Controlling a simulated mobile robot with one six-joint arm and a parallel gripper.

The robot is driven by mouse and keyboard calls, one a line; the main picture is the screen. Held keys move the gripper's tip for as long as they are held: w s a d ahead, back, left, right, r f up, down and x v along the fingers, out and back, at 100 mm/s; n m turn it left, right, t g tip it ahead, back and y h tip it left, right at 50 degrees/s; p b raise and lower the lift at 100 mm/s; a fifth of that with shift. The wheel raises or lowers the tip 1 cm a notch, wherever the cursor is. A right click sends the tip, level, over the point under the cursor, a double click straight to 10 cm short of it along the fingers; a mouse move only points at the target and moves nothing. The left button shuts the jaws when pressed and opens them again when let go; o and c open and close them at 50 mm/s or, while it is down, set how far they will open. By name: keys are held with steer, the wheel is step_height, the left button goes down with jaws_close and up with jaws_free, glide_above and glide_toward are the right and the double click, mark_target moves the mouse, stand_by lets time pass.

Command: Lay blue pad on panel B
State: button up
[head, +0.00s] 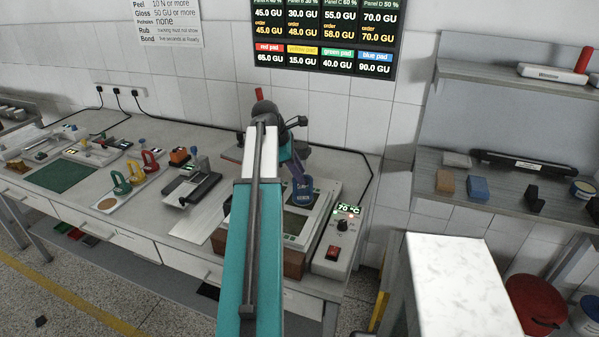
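My teal arm reaches forward over the bench, and its far end is at the bench's back edge. My gripper seems to be at that end, mostly hidden by my own arm links, and I cannot see its fingers. A dark blue object with pale lettering (303,188) shows just below the arm's end, over the back of a white-framed plate (322,205). I cannot tell whether it is held or standing. A wall board (325,35) lists panels and red, yellow, green and blue pads. I cannot make out the blue pad or panel B themselves for certain.
A controller reading 70 °C (338,246) stands right of the plate. Left on the bench (205,226) are a dark press-like tool (190,186), coloured ring-handled tools (122,182) and a green mat (64,175). The right shelf (510,205) holds blocks, one blue (478,188).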

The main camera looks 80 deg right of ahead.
steer(key=shift+r, duration=0.1)
steer(key=b+v, duration=0.2)
steer(key=v, duration=1)
stand_by(0.8)
